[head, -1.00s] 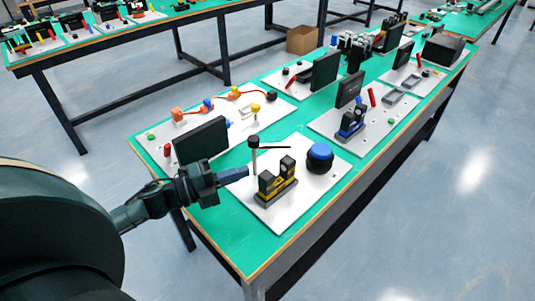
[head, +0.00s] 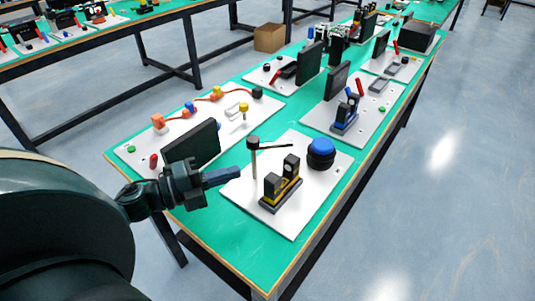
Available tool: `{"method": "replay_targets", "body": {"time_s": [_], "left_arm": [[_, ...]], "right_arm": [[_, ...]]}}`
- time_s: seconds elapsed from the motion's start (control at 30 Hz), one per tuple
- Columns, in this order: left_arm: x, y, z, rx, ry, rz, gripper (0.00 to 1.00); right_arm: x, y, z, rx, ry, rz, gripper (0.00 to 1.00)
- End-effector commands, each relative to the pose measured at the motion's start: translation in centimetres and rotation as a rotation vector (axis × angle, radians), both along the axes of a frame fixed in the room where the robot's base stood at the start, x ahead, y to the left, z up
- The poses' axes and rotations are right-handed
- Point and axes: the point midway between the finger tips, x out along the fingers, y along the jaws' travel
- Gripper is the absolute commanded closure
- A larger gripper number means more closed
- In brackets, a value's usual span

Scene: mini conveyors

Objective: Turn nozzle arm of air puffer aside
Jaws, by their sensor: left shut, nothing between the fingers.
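The air puffer (head: 254,160) is a slim upright post with a dark cap, standing on a white board on the green table. Its thin black nozzle arm (head: 274,146) points right from the cap, above and behind a small yellow and black conveyor (head: 281,187). A round black base with a blue top (head: 321,149) stands to the right on the same board. My left gripper (head: 238,173) is shut and empty, with its blue fingers just left of the post and below the nozzle arm's height. It looks apart from the post. My right gripper is out of view.
A dark upright panel (head: 191,144) stands just behind my left gripper. The green table (head: 225,228) is clear in front.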

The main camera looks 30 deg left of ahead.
Motion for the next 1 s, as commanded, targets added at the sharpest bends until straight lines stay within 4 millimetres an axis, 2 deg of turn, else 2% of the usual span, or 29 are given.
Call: {"method": "replay_targets", "body": {"time_s": [0.3,0.53,0.7,1.0], "left_arm": [[5.1,-3.6,0.3,0.001,-0.004,-0.001,1.0],[7.9,-5.8,0.2,0.0,-0.003,0.0,1.0],[9.1,-4.8,0.1,0.001,-0.001,0.002,1.0],[9.4,-4.5,0.0,0.001,0.001,0.0,1.0]], "right_arm": [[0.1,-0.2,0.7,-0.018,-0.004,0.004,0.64],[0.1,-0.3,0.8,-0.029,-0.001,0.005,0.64],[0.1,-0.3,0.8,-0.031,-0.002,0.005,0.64],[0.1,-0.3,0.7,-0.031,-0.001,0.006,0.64]]}}
